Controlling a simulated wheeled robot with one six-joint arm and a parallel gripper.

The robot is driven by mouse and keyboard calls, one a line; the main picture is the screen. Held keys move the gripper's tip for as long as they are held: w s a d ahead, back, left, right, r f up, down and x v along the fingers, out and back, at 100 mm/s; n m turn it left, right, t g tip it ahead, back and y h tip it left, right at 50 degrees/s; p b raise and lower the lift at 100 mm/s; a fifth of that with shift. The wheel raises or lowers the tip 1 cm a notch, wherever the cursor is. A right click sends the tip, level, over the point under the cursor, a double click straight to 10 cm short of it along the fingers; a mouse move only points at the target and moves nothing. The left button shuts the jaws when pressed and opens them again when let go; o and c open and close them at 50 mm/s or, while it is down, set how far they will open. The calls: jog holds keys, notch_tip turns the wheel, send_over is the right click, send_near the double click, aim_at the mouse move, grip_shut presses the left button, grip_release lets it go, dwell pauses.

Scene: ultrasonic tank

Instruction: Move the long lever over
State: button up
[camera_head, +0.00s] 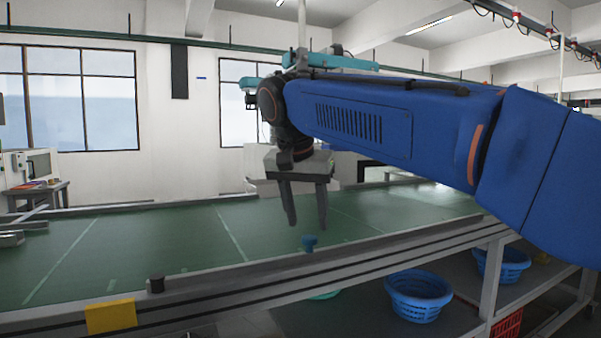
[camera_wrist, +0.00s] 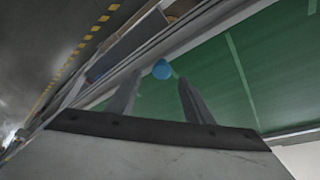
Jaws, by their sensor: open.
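A small blue lever or knob (camera_head: 309,243) stands by the front rail of the green table, just below my fingers in the head view. In the wrist view its rounded blue top (camera_wrist: 161,69) shows at the far end of the gap between the fingertips. I cannot make out its full length or which way it leans. My gripper (camera_head: 307,226) points down and is open and empty, with one finger to each side of the lever's line. The fingers (camera_wrist: 158,82) look apart from it. A short black knob (camera_head: 156,284) stands on the rail farther left.
The green table (camera_head: 180,240) is mostly clear, with a metal front rail (camera_head: 400,243). A yellow plate (camera_head: 111,315) is on the rail's front. Blue baskets (camera_head: 419,296) and (camera_head: 503,264) sit below. Metal parts (camera_head: 12,239) lie at the far left.

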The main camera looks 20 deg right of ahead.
jog(key=v, duration=1.2)
jog(key=shift+s+r, duration=0.15)
jog(key=shift+r, duration=0.1)
jog(key=s+d+f+n+y, duration=0.1)
jog(key=s+f+n, duration=0.2)
jog(key=f, duration=1.1)
jog(key=s+f+n+t+y, duration=0.1)
jog(key=s+f+n, duration=0.2)
jog(key=s+f, duration=0.4)
jog(key=s+d+f+n+y, duration=0.1)
jog(key=s+f+n, duration=0.2)
jog(key=f, duration=1.8)
jog(key=shift+s+d+f+t, duration=0.4)
jog(key=shift+s, duration=0.6)
